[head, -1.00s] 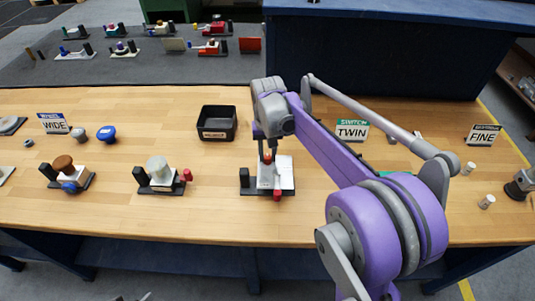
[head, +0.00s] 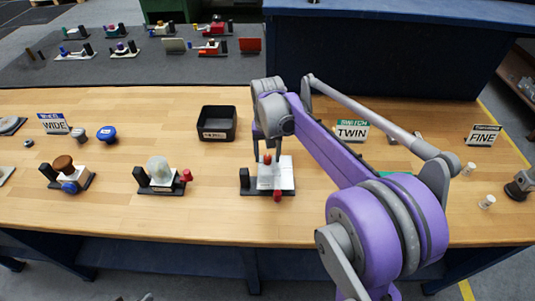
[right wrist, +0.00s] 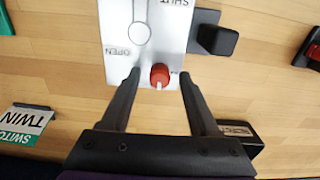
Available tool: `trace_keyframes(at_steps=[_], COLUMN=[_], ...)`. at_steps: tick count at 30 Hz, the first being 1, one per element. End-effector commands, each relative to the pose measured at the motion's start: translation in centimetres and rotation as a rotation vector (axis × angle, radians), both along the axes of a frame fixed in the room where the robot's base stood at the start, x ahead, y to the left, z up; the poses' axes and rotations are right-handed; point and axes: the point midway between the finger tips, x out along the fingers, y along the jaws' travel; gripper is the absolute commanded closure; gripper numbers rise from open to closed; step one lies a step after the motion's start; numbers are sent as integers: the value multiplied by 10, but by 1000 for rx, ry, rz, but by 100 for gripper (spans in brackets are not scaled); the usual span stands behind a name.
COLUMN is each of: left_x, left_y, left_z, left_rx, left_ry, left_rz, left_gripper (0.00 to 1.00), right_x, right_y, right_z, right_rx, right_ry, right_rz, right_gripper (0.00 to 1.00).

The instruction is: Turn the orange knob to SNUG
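The orange-red knob (right wrist: 159,74) stands on a white plate (right wrist: 118,62) in the right wrist view, with a pale pointer line on it. It also shows in the head view (head: 267,159), near the back edge of the plate (head: 284,172). The plate reads OPEN and SHUT; lettering beside the knob is partly hidden, and I cannot read SNUG. My right gripper (right wrist: 159,84) is open and empty, one finger on each side of the knob with visible gaps. It hangs over the knob in the head view (head: 269,155). My left gripper is not in view.
A black post (head: 244,179) stands left of the plate, and a red knob (head: 277,195) is at its front. A black tray (head: 217,134) lies behind. A similar fixture (head: 161,176) stands to the left. The wood between them is clear.

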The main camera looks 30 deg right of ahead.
Motion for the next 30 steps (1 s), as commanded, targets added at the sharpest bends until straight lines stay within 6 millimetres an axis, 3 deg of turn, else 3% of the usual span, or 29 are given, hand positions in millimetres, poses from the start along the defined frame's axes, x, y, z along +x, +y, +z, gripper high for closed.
trace_keyframes(at_steps=[8, 21, 30], left_x=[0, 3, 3], left_y=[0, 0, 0], left_z=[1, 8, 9], left_rx=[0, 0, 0], left_ry=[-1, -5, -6], left_rz=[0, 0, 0], left_gripper=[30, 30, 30], right_x=[0, 0, 0], right_y=[0, 0, 0], right_z=[9, 90, 109], right_rx=[0, 0, 0], right_ry=[0, -1, 0], right_rz=[0, 0, 0], right_gripper=[38, 38, 38])
